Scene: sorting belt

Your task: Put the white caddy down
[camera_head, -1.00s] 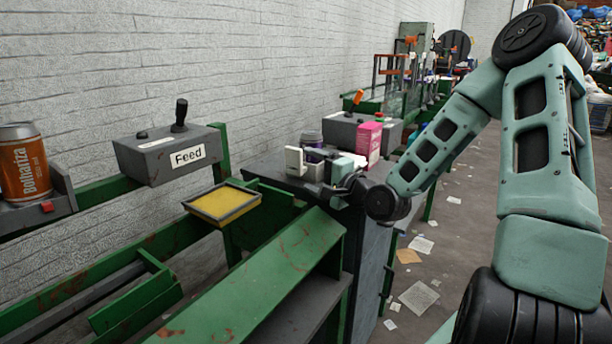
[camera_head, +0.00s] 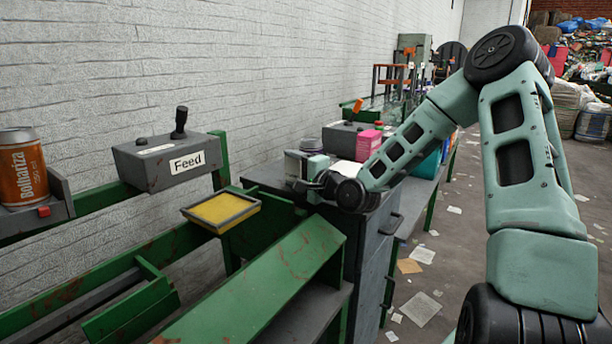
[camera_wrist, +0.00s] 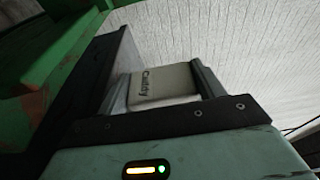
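The white caddy (camera_wrist: 162,84), with the word "Caddy" on it, sits between the two fingers of my gripper (camera_wrist: 165,88) in the wrist view. The fingers lie close against both its sides. In the head view my gripper (camera_head: 306,172) is over the near left part of the dark grey cabinet top (camera_head: 262,174). Only a pale edge of the caddy (camera_head: 291,165) shows there, the rest being hidden by the gripper. I cannot tell whether its underside touches the cabinet top.
A jar with a grey-purple lid (camera_head: 310,144) and a pink box (camera_head: 368,144) stand behind my gripper. A grey "Feed" control box (camera_head: 150,163), a yellow-bottomed tray (camera_head: 222,209) and an orange can (camera_head: 22,168) are to the left. Green belt framing (camera_head: 270,272) runs in front.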

